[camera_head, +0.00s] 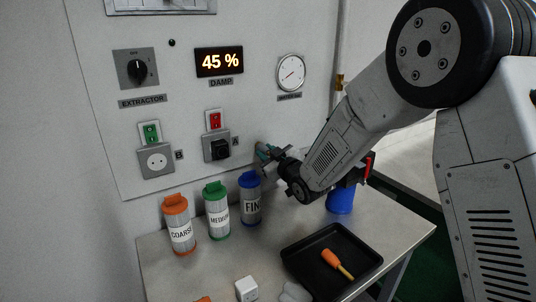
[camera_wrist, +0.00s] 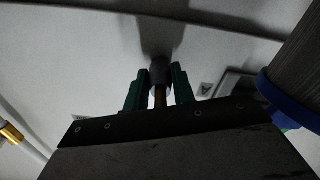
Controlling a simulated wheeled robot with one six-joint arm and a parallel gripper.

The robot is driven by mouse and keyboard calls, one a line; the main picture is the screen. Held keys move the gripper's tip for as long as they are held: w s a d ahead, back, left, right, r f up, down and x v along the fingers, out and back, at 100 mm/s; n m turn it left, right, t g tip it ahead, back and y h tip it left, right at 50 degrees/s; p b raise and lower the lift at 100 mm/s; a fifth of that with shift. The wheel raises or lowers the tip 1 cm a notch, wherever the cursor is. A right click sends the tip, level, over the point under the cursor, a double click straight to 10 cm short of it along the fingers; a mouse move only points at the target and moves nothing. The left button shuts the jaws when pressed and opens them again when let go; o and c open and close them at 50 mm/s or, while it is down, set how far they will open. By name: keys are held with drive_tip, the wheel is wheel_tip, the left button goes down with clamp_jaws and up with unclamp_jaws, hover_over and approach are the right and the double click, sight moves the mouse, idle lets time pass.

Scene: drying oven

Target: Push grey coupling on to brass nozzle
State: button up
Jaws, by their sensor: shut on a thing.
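My gripper (camera_head: 266,153) is at the panel, right of the black plug at socket A, above and right of the blue-lidded bottle. In the wrist view its green fingers (camera_wrist: 159,88) are shut on the grey coupling (camera_wrist: 160,72), a short dark cylinder. A brownish rod or hose shows between the fingers below it. The coupling's far end points toward the pale panel; I cannot tell if it touches. A brass fitting (camera_head: 339,82), perhaps the brass nozzle, sits on a pale pipe at the panel's right edge; a brass piece also shows at left in the wrist view (camera_wrist: 11,134), apart from the coupling.
Orange (camera_head: 179,226), green (camera_head: 217,209) and blue-lidded (camera_head: 251,202) bottles stand along the panel; the blue one is close to my gripper. A white block (camera_head: 247,289) and a blue cup (camera_head: 341,200) stand on the table.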

drive_tip(key=shift+w, duration=0.1)
idle(0.5)
drive_tip(key=o, duration=1.1)
drive_tip(key=shift+c, duration=0.2)
drive_tip(key=v, duration=0.7)
drive_tip(key=shift+s+d, duration=0.2)
drive_tip(key=shift+s, duration=0.15)
